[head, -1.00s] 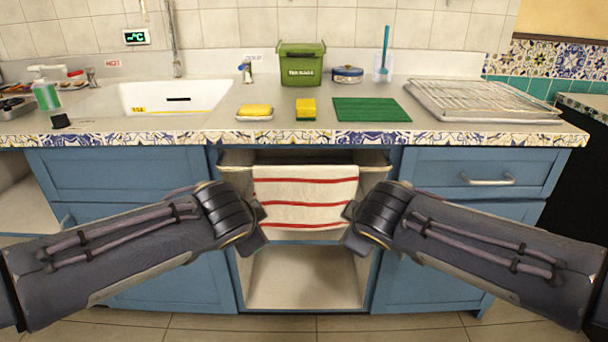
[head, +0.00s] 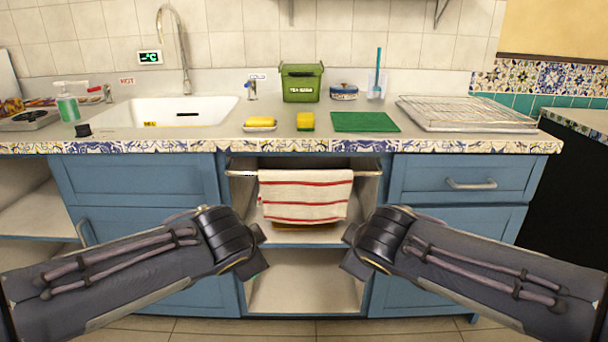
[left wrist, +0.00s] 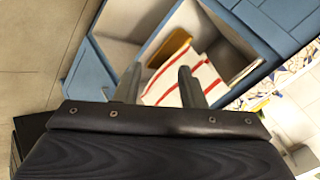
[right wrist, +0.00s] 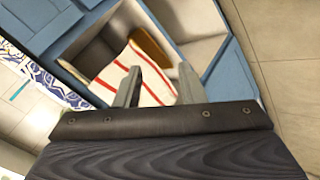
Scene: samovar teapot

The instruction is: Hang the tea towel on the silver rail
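The tea towel (head: 305,196), cream with red stripes, hangs draped over the silver rail (head: 242,173) in front of the open cabinet bay. The rail's bare ends show on both sides of it. Its striped face also shows in the left wrist view (left wrist: 197,80) and the right wrist view (right wrist: 128,76). My left gripper (left wrist: 160,68) has its fingers apart, with nothing held between them. My right gripper (right wrist: 158,67) is likewise open and empty. In the head view both grippers are below and in front of the towel, one at each side, apart from it.
A brown object (left wrist: 170,47) lies in the bay behind the towel. The blue drawer front (head: 460,180) flanks the bay at right. On the counter (head: 225,131) are a sink (head: 165,110), sponges, a green mat (head: 365,122), a green bin (head: 301,84) and a wire rack (head: 465,112).

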